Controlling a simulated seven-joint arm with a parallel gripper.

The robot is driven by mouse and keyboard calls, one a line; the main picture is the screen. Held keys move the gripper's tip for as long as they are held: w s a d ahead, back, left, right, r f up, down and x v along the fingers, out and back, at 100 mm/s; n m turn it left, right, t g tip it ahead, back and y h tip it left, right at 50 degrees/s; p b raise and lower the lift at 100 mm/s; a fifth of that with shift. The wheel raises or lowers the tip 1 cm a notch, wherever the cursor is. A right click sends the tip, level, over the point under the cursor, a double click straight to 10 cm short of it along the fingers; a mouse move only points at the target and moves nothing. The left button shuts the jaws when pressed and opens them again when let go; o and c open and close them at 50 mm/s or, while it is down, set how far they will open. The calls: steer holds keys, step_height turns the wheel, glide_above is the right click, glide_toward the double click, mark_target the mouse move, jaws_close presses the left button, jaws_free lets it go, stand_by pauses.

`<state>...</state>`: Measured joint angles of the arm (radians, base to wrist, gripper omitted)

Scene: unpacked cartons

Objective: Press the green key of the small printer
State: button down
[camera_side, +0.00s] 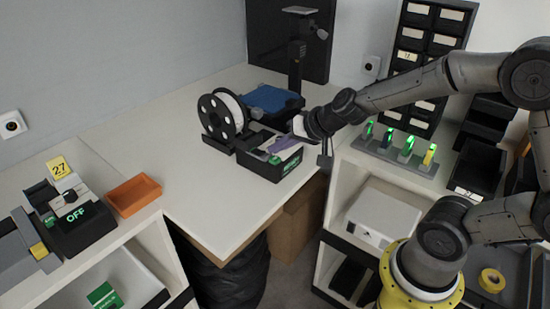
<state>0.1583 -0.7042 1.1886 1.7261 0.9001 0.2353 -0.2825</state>
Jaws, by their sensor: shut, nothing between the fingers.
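The small printer, with a blue bed (271,98) and a dark upright column (297,65), stands at the back of the white table. In front of it is a black control box (262,166) with a lit green display (291,165) on its front face. A small green key (275,160) shows on the box's top, near its front edge. My gripper (277,146) reaches in from the right and is shut and empty. Its purple-grey fingers are over the top of the box, close to the green key. I cannot tell whether they touch the box.
A spool (221,115) stands left of the box. A black device (84,226) reading OFF and an orange tray (133,195) are at the left. A rack with several green-lit items (405,149) is at the right.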

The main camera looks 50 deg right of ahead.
mark_target(279, 165)
steer(key=shift+f, duration=0.2)
stand_by(0.4)
steer(key=shift+f, duration=0.25)
steer(key=shift+f, duration=0.55)
stand_by(0.9)
steer(key=shift+r, duration=0.95)
steer(key=shift+r, duration=2.5)
